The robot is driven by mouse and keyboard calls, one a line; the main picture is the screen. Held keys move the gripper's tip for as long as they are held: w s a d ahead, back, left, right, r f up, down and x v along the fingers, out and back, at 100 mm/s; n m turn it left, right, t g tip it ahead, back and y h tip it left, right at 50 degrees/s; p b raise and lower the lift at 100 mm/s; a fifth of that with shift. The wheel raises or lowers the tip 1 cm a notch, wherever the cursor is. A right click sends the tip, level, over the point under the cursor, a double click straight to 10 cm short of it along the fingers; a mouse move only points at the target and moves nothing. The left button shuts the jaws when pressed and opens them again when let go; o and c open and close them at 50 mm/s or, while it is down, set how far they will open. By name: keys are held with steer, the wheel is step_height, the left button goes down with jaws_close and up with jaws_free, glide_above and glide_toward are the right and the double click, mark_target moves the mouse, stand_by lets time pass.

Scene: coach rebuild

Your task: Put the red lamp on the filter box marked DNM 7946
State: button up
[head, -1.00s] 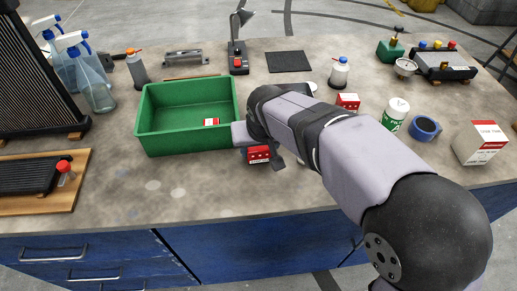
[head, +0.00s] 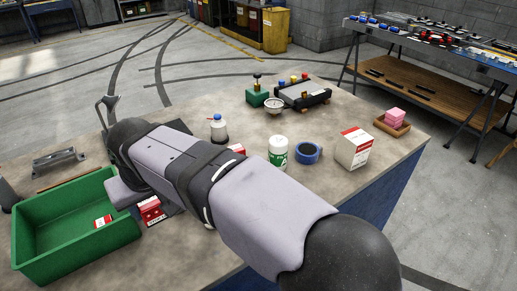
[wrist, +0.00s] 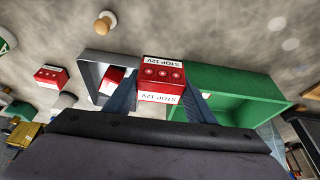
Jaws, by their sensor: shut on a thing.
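My gripper (wrist: 160,95) is shut on a red box (wrist: 161,82) with a white label reading STOP 12V and round red marks. The box sits between both fingers in the wrist view. In the head view this red box (head: 152,210) shows below my arm, beside the green crate; my arm hides most of the gripper. I cannot tell whether it touches the bench. A white box with a red band (head: 354,148) stands upright at the bench's right; its marking is too small to read, so I cannot confirm DNM 7946.
A green crate (head: 30,226) holds a red-and-white box (head: 102,221). A grey tray (wrist: 91,66) holds a red item. Another red box (wrist: 48,76) lies beyond it. A white-green can (head: 277,153) and blue tape roll (head: 307,153) stand left of the white box.

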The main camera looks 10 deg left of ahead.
steer(key=w+d+r+m+p, duration=0.2)
steer(key=w+d+m+p, duration=0.15)
steer(key=w+d, duration=0.55)
step_height(320, 180, up, 9)
steer(key=m+t+h+p, duration=0.2)
steer(key=m+h+p, duration=0.2)
steer(key=m+p, duration=0.55)
glide_above(358, 140)
steer(key=s+p, duration=0.1)
steer(key=p, duration=0.1)
steer(key=n, duration=0.2)
steer(key=shift+s+r+n+y, duration=0.15)
steer(key=shift+s+n+y, duration=0.25)
steer(key=shift+n, duration=0.4)
steer(key=shift+f+p, duration=1.6)
steer(key=shift+f, duration=3.45)
